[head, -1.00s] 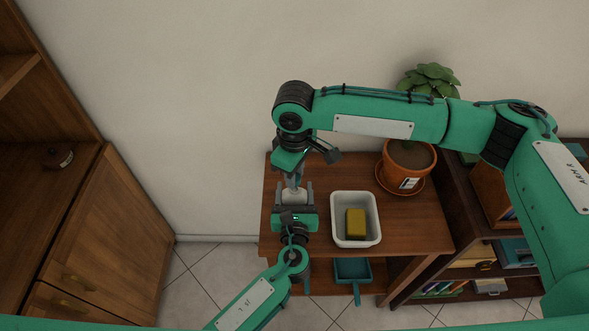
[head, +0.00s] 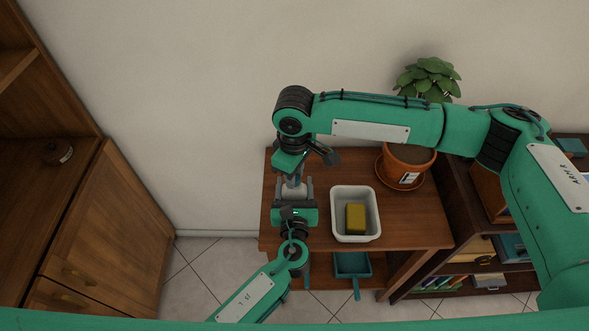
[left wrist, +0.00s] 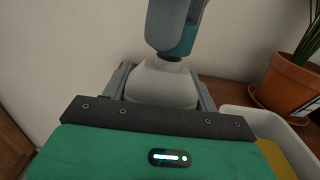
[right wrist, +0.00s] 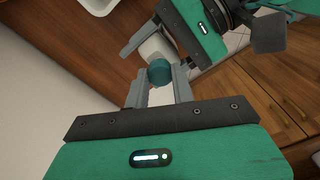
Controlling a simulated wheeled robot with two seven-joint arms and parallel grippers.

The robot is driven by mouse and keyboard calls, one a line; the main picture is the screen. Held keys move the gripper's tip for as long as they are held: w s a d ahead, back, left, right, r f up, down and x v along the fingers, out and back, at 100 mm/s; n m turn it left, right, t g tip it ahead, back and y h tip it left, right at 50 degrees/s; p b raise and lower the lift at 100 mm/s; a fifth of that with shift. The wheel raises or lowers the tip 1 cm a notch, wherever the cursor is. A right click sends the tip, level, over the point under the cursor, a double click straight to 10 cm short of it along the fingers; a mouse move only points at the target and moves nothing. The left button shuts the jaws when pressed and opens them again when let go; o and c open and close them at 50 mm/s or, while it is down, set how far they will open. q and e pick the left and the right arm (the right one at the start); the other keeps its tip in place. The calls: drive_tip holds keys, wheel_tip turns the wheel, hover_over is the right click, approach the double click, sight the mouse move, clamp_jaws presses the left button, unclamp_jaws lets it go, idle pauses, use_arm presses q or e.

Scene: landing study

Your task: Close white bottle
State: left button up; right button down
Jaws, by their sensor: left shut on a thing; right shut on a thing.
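The white bottle (left wrist: 160,82) stands between the fingers of my left gripper (head: 294,192), which is shut on its body. It also shows in the right wrist view (right wrist: 153,48). A teal cap (left wrist: 180,42) is at the top of the bottle's neck. My right gripper (right wrist: 158,80) is shut on this cap from above. The cap also shows between its fingers in the right wrist view (right wrist: 160,73). A dark band shows between cap and bottle shoulder. I cannot tell whether the cap is seated. In the head view the grippers largely hide the bottle.
A wooden table (head: 405,225) carries a white tub (head: 373,235) with a yellow block (head: 356,218) and a potted plant (head: 408,165) on a saucer. A teal dustpan-like thing (head: 352,264) is below. A wooden cabinet (head: 100,240) stands left; a bookshelf (head: 480,235) stands right.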

drive_tip(key=shift+f, duration=0.55)
idle(0.4)
